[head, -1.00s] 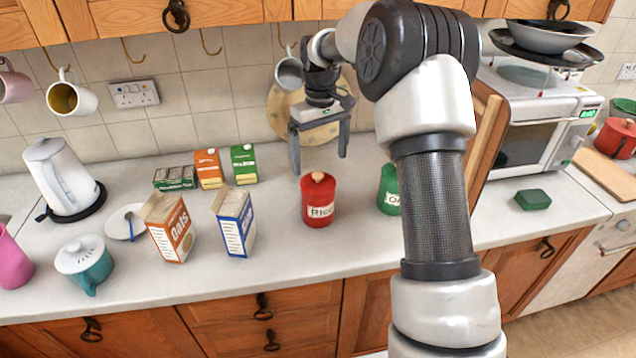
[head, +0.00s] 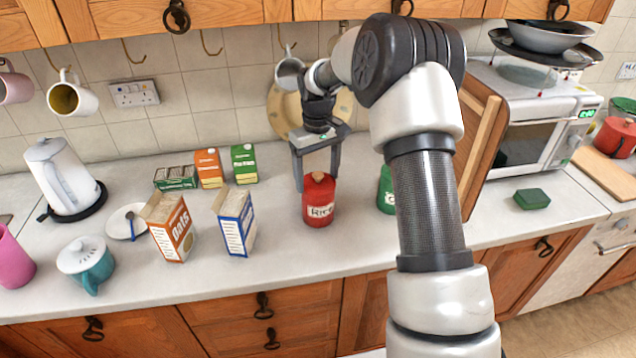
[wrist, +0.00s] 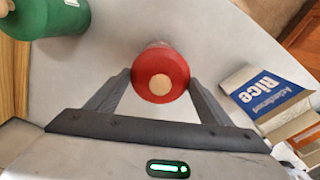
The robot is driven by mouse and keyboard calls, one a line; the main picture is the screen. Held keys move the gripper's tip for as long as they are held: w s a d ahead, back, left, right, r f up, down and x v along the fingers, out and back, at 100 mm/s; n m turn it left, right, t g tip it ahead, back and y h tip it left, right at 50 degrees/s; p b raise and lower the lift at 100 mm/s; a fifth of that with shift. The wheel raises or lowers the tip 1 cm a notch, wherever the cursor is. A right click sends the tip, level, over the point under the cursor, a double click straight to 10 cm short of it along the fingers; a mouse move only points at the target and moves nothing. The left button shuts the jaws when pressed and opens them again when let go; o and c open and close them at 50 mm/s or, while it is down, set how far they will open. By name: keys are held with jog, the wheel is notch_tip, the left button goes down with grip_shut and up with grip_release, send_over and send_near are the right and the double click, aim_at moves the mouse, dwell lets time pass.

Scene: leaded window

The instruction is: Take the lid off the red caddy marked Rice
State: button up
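The red caddy (head: 319,208) marked Rice stands upright on the worktop, its red lid (head: 319,180) on top with a pale round knob (head: 318,176). In the wrist view the lid (wrist: 147,83) and its knob (wrist: 160,89) show from above, between the two fingers. My gripper (head: 317,183) is open, its fingers apart on either side of the lid. In the wrist view the fingertips of my gripper (wrist: 158,80) are close to the lid's sides; I cannot tell whether they touch it.
A green caddy (head: 386,190) stands close on the right, partly behind my arm. An oats box (head: 172,228) and a blue rice box (head: 235,224) stand to the left. Smaller boxes (head: 208,168) stand behind them. The worktop in front of the red caddy is clear.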

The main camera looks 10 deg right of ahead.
jog(key=c, duration=0.4)
jog(key=shift+o, duration=0.2)
jog(key=shift+r, duration=0.1)
